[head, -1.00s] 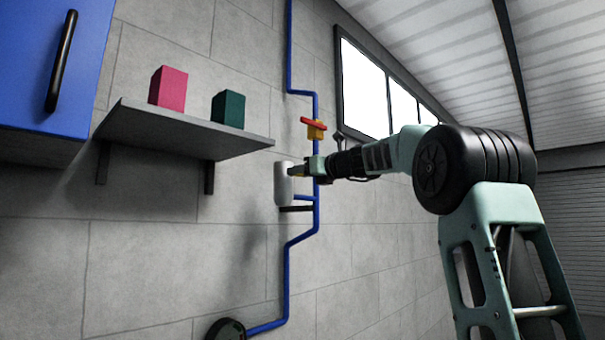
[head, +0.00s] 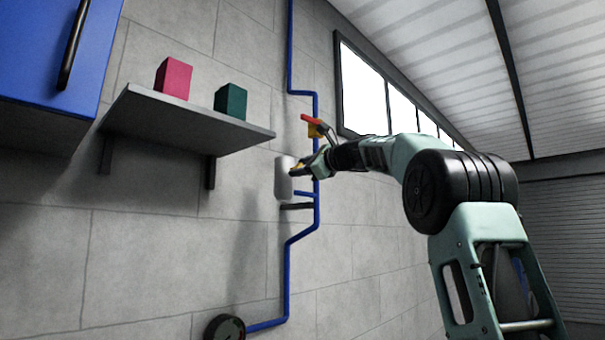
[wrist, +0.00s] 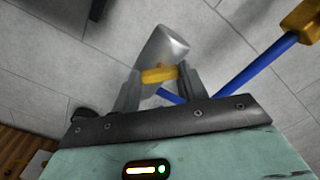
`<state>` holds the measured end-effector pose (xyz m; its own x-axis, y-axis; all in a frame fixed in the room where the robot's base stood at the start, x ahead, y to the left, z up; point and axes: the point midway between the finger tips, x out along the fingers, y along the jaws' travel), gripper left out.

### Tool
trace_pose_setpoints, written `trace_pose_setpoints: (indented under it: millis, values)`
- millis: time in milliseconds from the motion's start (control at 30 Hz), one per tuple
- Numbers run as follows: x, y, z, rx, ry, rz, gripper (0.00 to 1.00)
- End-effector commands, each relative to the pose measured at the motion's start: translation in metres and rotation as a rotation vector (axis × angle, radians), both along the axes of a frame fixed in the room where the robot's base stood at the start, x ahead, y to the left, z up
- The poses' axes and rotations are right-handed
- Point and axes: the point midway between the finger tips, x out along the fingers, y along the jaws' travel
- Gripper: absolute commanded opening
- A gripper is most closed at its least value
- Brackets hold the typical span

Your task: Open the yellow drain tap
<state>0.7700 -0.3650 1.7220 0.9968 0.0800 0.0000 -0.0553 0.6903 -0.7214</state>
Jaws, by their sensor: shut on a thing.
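The yellow drain tap (wrist: 158,74) shows in the wrist view as a yellow bar in front of a grey-white cylinder (wrist: 163,46). My gripper (wrist: 160,80) is shut on the yellow tap, one finger at each end of it. In the head view my gripper (head: 304,170) reaches the pale cylinder (head: 284,178) on the wall from the right. There the tap shows as a small bit of yellow at the fingertips, and the fingers partly hide it.
A blue pipe (head: 302,232) runs along the wall beside the cylinder. Above is a yellow valve with a red handle (head: 312,120), close to my wrist. A shelf (head: 190,124) with a pink block (head: 173,78) and a green block (head: 231,103) is at left, near a blue cabinet (head: 45,60).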

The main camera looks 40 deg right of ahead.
Motion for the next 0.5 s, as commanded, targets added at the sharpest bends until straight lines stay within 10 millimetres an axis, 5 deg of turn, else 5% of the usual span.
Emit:
trace_pose_setpoints:
  millis: [500]
  values:
    - [-0.0002, 0.0010, -0.0028, -0.451, -0.037, 0.001, 0.21]
